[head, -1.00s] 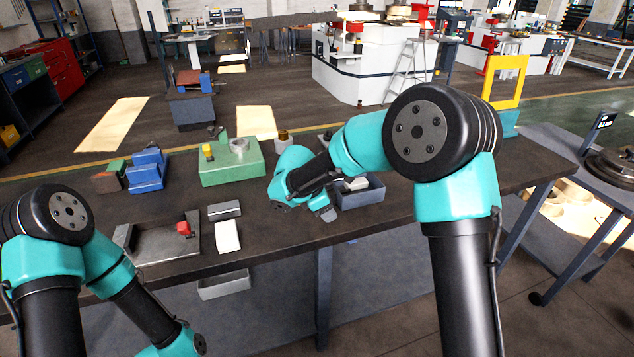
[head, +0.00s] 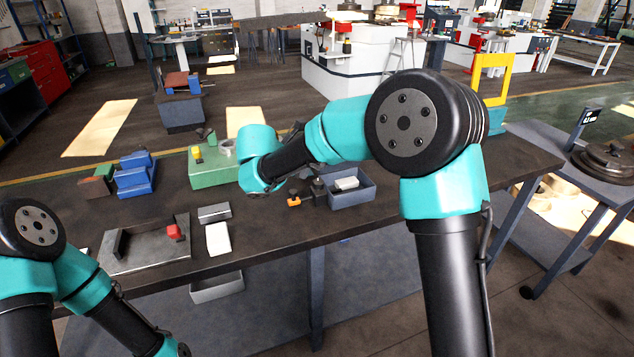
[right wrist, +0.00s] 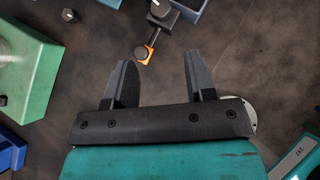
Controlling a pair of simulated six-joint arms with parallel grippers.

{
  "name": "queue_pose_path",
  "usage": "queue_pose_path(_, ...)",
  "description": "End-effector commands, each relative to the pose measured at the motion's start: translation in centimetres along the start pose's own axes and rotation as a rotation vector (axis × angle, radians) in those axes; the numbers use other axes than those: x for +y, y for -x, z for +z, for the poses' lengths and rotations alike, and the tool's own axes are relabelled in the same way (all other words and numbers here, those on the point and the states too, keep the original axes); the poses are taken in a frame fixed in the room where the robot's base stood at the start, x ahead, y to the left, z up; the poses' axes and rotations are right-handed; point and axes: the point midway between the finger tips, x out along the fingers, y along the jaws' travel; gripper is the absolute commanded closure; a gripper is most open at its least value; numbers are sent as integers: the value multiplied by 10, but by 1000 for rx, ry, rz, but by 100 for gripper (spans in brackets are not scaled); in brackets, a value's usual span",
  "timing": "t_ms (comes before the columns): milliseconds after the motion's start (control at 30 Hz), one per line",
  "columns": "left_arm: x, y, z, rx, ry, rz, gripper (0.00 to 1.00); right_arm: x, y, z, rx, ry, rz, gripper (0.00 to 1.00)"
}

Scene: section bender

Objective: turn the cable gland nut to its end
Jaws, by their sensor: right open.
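I cannot tell for certain which part is the cable gland nut. A small dark fixture (head: 318,188) stands on the bench left of the blue-grey bin, with an orange piece (head: 294,202) beside it.
A green block (head: 208,175) stands left of my right wrist. The blue-grey bin (head: 352,199) holds a pale piece. A blue stepped block (head: 135,178), a metal tray (head: 150,258) with a red part, and a white pad (head: 218,239) are further left. The front bench middle is clear.

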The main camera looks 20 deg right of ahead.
Motion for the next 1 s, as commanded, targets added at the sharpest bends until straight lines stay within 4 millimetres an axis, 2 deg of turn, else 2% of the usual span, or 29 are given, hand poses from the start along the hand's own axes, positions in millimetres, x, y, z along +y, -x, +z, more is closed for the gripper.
queue_pose_path(700, 0, 0, 0, 0, 0, 0, 57, -1, -121, -1, 2, -1, -4, 50)
queue_pose_path(833, 0, 0, 0, 0, 0, 0, 57, -1, -140, -1, 2, -1, -3, 50)
queue_pose_path(1000, 0, 0, 0, 0, 0, 0, 57, -1, -155, 0, 1, -1, -2, 50)
